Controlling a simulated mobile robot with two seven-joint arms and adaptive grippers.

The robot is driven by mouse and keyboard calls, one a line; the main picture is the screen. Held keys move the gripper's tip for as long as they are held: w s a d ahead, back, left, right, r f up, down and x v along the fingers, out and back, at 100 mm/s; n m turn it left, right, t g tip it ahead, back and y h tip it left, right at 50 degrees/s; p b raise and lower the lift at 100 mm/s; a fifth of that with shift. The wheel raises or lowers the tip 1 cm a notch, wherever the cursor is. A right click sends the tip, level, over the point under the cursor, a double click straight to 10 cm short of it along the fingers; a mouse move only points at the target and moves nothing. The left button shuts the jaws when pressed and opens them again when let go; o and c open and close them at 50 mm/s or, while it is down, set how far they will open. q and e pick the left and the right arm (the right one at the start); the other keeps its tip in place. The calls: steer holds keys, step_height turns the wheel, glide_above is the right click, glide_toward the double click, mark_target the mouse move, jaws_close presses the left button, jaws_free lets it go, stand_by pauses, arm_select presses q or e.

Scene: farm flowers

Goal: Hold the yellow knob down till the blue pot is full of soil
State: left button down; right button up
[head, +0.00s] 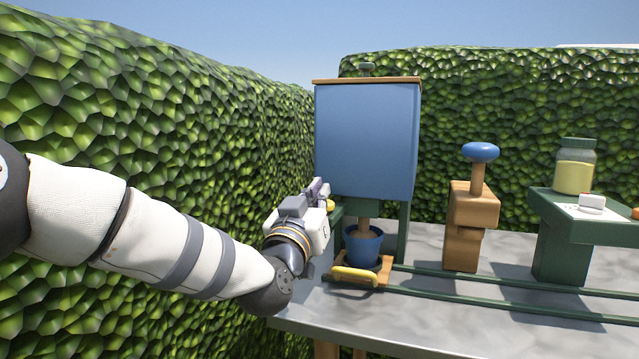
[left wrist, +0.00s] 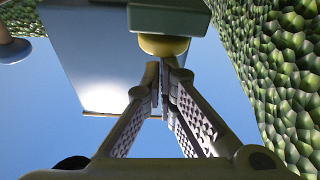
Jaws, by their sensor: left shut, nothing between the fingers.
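The yellow knob (head: 331,205) sits at the left side of the blue soil box, mostly hidden behind my left gripper (head: 319,190). In the left wrist view the yellow knob (left wrist: 165,45) is right at the fingertips of my shut, empty left gripper (left wrist: 162,66); I cannot tell whether they touch it. The blue pot (head: 363,250) stands upright under the blue box (head: 366,140), on a wooden carriage with a yellow handle (head: 355,276). A brown column (head: 363,225) shows between box and pot; I cannot tell whether it is falling soil. The soil level is unclear. My right gripper is out of view.
Green rails (head: 470,292) run right from the carriage along the grey table (head: 420,322). A wooden post with a blue knob (head: 480,152) stands behind them. A green stand (head: 565,250) with a jar (head: 574,170) is at the right. A hedge (head: 150,130) is close at left.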

arm_select(q)
steer(key=shift+f, duration=0.4)
